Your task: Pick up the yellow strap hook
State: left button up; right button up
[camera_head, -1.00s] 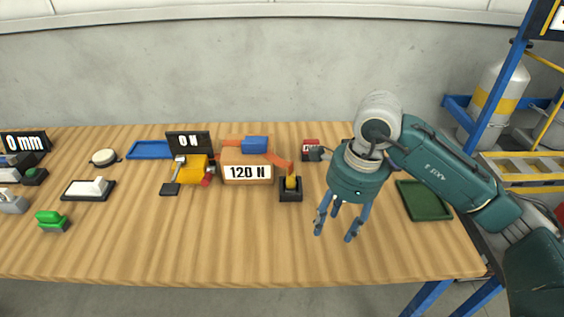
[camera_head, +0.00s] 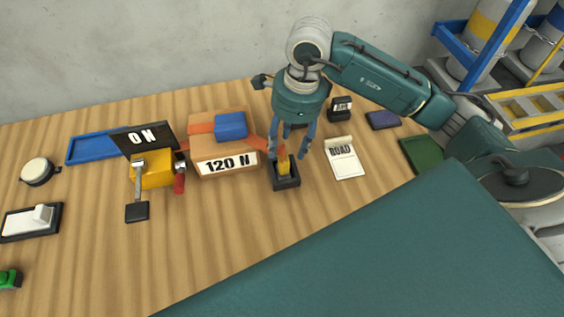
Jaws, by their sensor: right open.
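The yellow strap hook (camera_head: 284,167) stands in a small black holder (camera_head: 286,183) on the wooden table, right of the box marked 120 N. An orange strap (camera_head: 259,143) runs from the box towards it. My right gripper (camera_head: 289,154) is above the hook, pointing down, with its fingers spread on either side of the hook's upper part. It is open; I cannot tell whether a finger touches the hook. My left gripper is not in view.
The box (camera_head: 200,174) with a blue block (camera_head: 231,125) is close on the left. A yellow device (camera_head: 155,170) with a display (camera_head: 146,139) stands farther left. A white notepad (camera_head: 343,160) lies to the right. My large teal body part covers the lower right.

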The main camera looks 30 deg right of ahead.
aim_at(284, 158)
jog(key=shift+a+f, duration=0.1)
jog(key=shift+f, duration=0.65)
jog(key=f, duration=0.1)
jog(key=f+p, duration=0.1)
jog(key=f, duration=0.1)
jog(key=f+p, duration=0.1)
jog(key=shift+w+a+f, duration=0.1)
jog(key=shift+a+f, duration=0.1)
jog(key=shift+a, duration=0.05)
jog(key=shift+f, duration=0.25)
jog(key=shift+w+f, duration=0.1)
jog(key=shift+c, duration=0.5)
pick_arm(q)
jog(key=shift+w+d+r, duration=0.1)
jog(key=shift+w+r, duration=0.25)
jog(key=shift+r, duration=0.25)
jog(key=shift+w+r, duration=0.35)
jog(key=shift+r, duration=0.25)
pick_arm(e)
jog(key=c, duration=1.1)
